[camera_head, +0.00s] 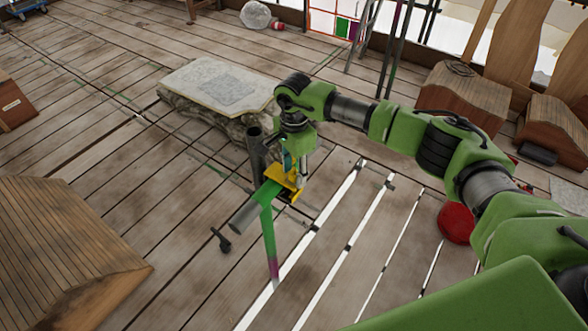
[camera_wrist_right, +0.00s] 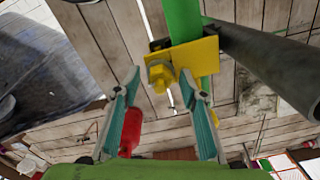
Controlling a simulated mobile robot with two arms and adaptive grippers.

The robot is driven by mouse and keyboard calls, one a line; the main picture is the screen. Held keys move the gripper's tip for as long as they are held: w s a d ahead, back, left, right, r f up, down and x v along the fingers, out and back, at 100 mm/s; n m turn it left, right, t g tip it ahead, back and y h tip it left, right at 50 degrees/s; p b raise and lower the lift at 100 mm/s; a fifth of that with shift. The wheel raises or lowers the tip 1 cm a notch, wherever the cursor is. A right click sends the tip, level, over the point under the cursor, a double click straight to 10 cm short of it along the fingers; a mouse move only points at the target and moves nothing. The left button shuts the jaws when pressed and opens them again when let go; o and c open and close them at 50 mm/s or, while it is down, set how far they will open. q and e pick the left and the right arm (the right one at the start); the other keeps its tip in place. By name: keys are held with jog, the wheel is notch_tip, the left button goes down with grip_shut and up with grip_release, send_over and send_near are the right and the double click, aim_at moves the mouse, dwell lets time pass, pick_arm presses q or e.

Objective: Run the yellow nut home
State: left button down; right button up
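The yellow nut (camera_wrist_right: 161,76) sits on a grey stud or washer against a yellow plate (camera_wrist_right: 196,62) in the right wrist view. The yellow plate also shows in the head view (camera_head: 275,175), fixed at a green post (camera_head: 268,235) and a grey tube (camera_head: 246,215). My right gripper (camera_head: 294,172) is right at the plate, coming from above. In the right wrist view its two teal fingers (camera_wrist_right: 160,82) stand apart on either side of the nut, with a visible gap on each side. In the head view the nut cannot be made out clearly. My left gripper is not in view.
A pale stone slab (camera_head: 220,86) lies behind the post. A dark upright tube (camera_head: 256,155) stands close to the gripper. A red round object (camera_head: 456,222) is on the deck at right. A wooden structure (camera_head: 60,250) fills the lower left. Floor gaps run in front.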

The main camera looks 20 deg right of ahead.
grip_shut()
